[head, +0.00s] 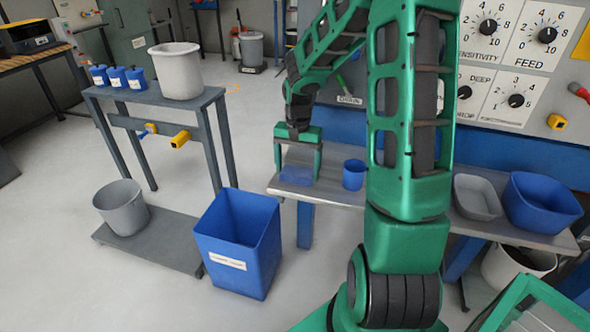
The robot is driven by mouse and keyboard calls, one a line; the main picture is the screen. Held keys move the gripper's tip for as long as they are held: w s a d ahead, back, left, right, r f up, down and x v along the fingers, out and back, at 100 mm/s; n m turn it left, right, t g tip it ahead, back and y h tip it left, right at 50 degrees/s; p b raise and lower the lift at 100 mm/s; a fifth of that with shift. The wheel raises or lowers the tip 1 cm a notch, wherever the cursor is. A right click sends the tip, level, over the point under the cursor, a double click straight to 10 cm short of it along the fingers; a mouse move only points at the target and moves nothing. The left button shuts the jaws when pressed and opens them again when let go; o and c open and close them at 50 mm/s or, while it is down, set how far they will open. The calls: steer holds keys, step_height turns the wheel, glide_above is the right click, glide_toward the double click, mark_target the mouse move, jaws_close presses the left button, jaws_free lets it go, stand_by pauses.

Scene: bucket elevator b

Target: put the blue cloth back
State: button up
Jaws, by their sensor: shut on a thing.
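The blue cloth (297,173) is a flat blue piece at the left end of the grey bench (334,193). My gripper (298,172) points down over it, with one green finger at each side. It is shut on the cloth. I cannot tell whether the cloth still touches the bench top. A blue cup (354,174) stands on the bench just right of my gripper. My arm hides the middle of the bench.
A grey tray (477,196) and a blue tub (542,201) stand on the bench at right. A blue labelled bin (238,245) stands on the floor at left. A grey stand (158,95) bears a white bucket (176,72) and several small blue containers. Floor between is clear.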

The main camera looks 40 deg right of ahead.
mark_target(297, 172)
steer(key=o, duration=0.9)
steer(key=shift+f, duration=0.1)
step_height(297, 172, up, 12)
steer(key=s+a+n, duration=0.1)
steer(key=s, duration=0.8)
steer(key=s+a+r+n, duration=0.1)
steer(key=s, duration=0.9)
steer(key=s+a+n, duration=0.1)
steer(key=s+n, duration=0.1)
steer(key=s, duration=0.7)
steer(key=shift+s+r, duration=0.15)
steer(key=shift+s, duration=0.1)
